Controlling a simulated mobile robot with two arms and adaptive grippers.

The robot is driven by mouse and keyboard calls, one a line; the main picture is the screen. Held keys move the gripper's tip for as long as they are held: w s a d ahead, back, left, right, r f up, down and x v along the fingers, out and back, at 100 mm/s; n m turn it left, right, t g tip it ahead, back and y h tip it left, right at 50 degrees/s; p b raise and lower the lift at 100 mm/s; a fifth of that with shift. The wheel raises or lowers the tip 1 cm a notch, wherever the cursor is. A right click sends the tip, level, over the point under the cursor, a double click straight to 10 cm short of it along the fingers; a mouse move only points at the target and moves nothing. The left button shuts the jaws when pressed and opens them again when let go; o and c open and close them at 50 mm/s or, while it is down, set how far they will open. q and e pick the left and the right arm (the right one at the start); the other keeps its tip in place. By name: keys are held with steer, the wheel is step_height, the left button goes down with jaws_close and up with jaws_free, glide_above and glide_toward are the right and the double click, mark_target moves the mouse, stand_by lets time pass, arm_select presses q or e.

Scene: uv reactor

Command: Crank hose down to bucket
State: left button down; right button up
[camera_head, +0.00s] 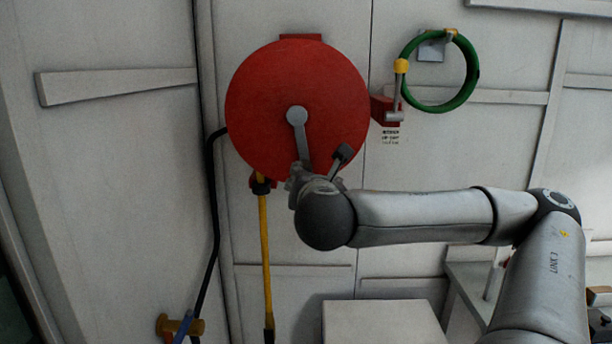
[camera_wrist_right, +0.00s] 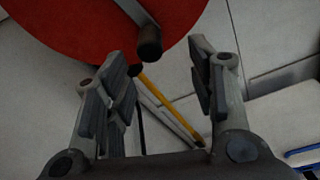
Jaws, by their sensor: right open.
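A round red hose reel (camera_head: 255,95) is mounted on the wall. Its grey crank arm (camera_head: 298,125) points down from the hub; in the right wrist view the crank ends in a dark knob (camera_wrist_right: 149,43). The yellow hose (camera_head: 265,240) hangs from the reel, with a dark end (camera_head: 269,336) near the bottom edge. My right gripper (camera_head: 320,168) is at the reel's lower edge. In the wrist view its jaws (camera_wrist_right: 158,65) are open and empty, with the knob ahead between the fingertips. No bucket can be made out. My left gripper is out of view.
A coiled green hose (camera_head: 476,70) hangs to the right, beside a small red box (camera_head: 384,109). A black pipe (camera_head: 214,220) runs down left of the reel to a brass fitting (camera_head: 190,326). A white box (camera_head: 385,325) stands below.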

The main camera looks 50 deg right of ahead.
mark_target(305, 167)
steer(key=w+d+n+p, duration=0.1)
steer(key=w+d, duration=0.1)
steer(key=w+d+n+h+p, duration=0.1)
steer(key=w+d, duration=0.1)
steer(key=w, duration=0.1)
steer(key=w+d+h+p, duration=0.1)
steer(key=w+d, duration=0.1)
steer(key=w, duration=0.1)
steer(key=shift+d+f+n, duration=0.25)
steer(key=shift+f+n, duration=0.15)
steer(key=shift+w+d+t, duration=0.3)
steer(key=shift+w+d, duration=0.05)
steer(key=shift+d, duration=0.1)
steer(key=shift+c, duration=0.4)
jaws_close()
